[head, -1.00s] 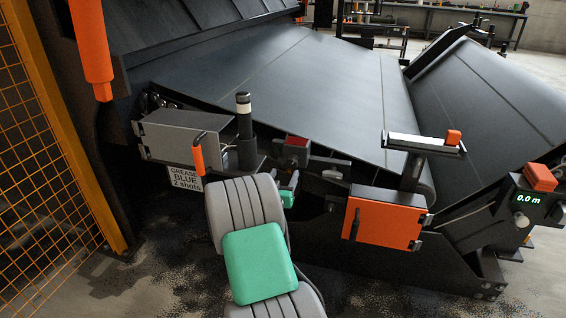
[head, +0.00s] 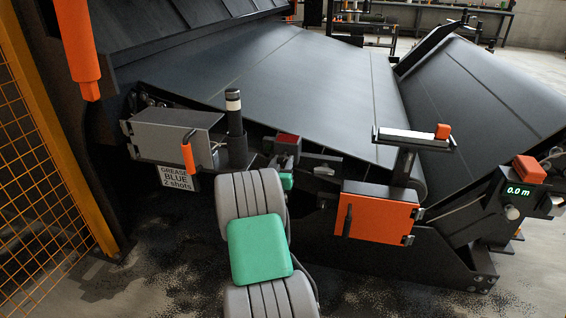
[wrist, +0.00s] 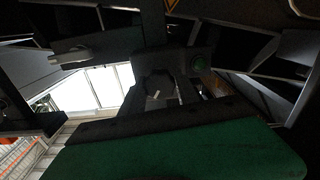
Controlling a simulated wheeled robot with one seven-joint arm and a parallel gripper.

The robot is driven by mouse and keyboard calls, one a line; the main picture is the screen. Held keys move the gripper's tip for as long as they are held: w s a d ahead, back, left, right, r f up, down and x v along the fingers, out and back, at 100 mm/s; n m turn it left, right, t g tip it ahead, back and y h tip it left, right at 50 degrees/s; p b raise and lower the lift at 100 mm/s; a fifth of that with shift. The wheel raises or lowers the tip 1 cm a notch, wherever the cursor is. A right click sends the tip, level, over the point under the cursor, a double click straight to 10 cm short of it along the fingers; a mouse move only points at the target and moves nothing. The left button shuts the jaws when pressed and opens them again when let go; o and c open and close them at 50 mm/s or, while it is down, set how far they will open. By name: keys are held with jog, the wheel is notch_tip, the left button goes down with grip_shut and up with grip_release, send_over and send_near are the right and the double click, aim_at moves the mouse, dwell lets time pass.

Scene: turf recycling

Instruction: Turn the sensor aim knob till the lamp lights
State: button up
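My arm reaches from the bottom of the head view to the conveyor's near side. My gripper's teal wrist part shows there, but its fingers are hidden. It is just below a small grey block with a red top (head: 288,140); I cannot tell whether they touch. A small pale knob-like part (head: 324,170) sits right of it. In the dark wrist view, my gripper (wrist: 158,92) shows as dark shapes above its green body; its opening is unclear. A round dark-green lens (wrist: 200,62), possibly the lamp, looks unlit. I cannot identify the aim knob for certain.
An orange box (head: 375,218) stands right of my arm, below a post with a flat bar (head: 415,138). A grey box (head: 172,136) with an orange handle is left. A 0.0 m display (head: 518,191) is far right. Yellow mesh fencing (head: 40,170) closes the left side.

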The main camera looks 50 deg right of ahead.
grip_shut()
jog(key=shift+f+m+b, duration=0.35)
jog(key=shift+m+b, duration=0.05)
jog(key=shift+b, duration=0.6)
jog(key=shift+m+b, duration=0.4)
jog(key=shift+b, duration=0.35)
jog(key=shift+r+m+b, duration=0.2)
jog(key=shift+m+b, duration=0.25)
jog(key=shift+m, duration=0.05)
jog(key=shift+r, duration=0.1)
jog(key=o, duration=0.5)
grip_release()
jog(key=shift+o, duration=0.2)
